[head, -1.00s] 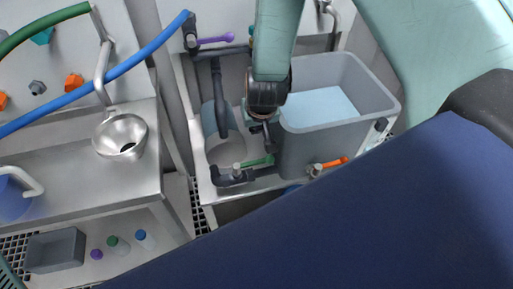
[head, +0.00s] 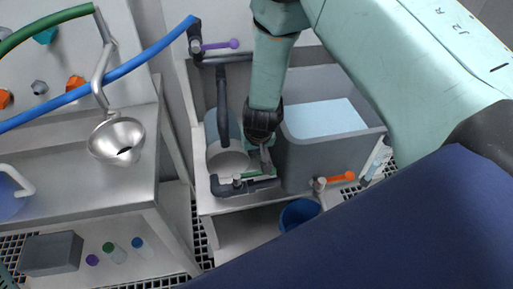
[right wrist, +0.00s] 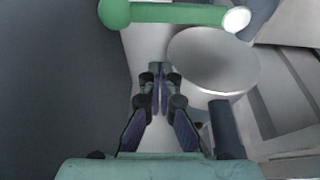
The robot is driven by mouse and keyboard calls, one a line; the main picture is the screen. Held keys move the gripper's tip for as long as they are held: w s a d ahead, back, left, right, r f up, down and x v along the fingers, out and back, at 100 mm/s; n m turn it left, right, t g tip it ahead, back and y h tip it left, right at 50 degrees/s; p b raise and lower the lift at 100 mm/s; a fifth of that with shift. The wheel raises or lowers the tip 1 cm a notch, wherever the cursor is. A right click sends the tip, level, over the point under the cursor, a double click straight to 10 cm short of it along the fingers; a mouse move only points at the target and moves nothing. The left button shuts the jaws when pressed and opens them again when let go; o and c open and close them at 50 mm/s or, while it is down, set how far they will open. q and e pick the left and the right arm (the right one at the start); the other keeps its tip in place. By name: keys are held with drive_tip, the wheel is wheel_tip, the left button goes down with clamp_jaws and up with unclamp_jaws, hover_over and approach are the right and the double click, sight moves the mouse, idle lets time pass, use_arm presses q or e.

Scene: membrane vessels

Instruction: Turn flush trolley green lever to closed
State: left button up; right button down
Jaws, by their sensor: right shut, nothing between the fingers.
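The green lever (head: 253,176) is on the dark pipe valve at the front of the trolley (head: 209,203). It points right from its pivot, roughly along the pipe. In the right wrist view, the green lever (right wrist: 180,14) crosses the top, with its rounded green end at left and a pale round end at right. My right gripper (head: 266,165) is shut and empty, close to the lever's free end and partly covering it in the head view. In the right wrist view, the shut fingers (right wrist: 160,85) are apart from the lever. My left gripper is not in view.
A grey tub (head: 325,157) with pale blue liquid stands right of the gripper. A grey cylinder (head: 228,161) stands left. An orange lever (head: 337,179) is at front right, a purple lever (head: 220,45) behind. A blue bucket (head: 299,213) sits below. A steel funnel (head: 116,138) is left.

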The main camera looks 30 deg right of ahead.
sight(255, 174)
use_arm(q)
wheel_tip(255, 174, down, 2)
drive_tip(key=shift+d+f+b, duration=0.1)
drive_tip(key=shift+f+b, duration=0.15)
drive_tip(key=shift+b, duration=0.9)
use_arm(e)
drive_tip(key=s, duration=0.3)
drive_tip(key=shift+s+a+f, duration=0.25)
drive_tip(key=shift+s+f, duration=0.1)
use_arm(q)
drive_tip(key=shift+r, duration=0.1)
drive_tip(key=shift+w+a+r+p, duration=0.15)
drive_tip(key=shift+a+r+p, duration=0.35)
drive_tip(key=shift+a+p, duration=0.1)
use_arm(e)
drive_tip(key=shift+s+m, duration=0.25)
drive_tip(key=shift+m, duration=0.05)
